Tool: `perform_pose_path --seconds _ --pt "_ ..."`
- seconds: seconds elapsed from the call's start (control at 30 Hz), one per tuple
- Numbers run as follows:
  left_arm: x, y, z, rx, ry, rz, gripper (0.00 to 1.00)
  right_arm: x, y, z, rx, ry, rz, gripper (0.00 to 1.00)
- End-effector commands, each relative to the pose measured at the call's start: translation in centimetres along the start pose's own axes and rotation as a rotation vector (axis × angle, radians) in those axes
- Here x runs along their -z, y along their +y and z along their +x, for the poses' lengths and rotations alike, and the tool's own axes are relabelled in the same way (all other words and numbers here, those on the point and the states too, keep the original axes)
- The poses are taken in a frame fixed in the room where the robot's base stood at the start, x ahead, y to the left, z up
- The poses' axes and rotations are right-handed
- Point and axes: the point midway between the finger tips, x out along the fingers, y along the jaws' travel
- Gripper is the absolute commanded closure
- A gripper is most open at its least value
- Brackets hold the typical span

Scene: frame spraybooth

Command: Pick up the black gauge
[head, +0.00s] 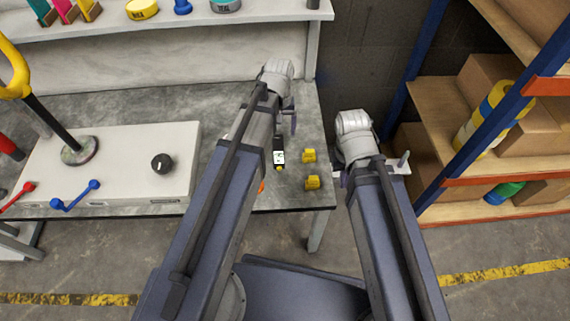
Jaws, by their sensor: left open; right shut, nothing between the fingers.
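The black gauge (279,158), a small dark body with a white display and a yellow end, lies on the grey workbench, just right of my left forearm. My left gripper (291,118) is open above the bench, a little beyond the gauge and apart from it; my own arm hides part of it. My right gripper (346,179) is shut and empty, off the bench's right edge, and mostly hidden behind my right wrist.
Two yellow blocks (309,156) (313,182) sit right of the gauge. A white box with a black knob (162,163) and coloured levers stands left. A shelf unit (440,110) with cartons stands right. The bench's grey top (225,98) is partly bare.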

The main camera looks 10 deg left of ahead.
Motion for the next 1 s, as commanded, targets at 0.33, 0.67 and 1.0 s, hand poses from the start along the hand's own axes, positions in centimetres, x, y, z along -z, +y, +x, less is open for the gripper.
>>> perform_pose_path --seconds 0.33,0.67,1.0 --pt "0.2 -0.1 1.1 -0.002 0.001 -0.009 0.18 0.1 -0.1 1.1 0.0 0.0 0.0 1.0" --pt "0.3 -0.2 3.1 -0.002 0.001 -0.008 0.18 0.2 -0.3 3.0 0.0 0.0 0.0 1.0" --pt "0.5 -0.6 5.1 -0.002 0.001 -0.009 0.18 0.3 -0.5 5.1 0.0 0.0 0.0 1.0"
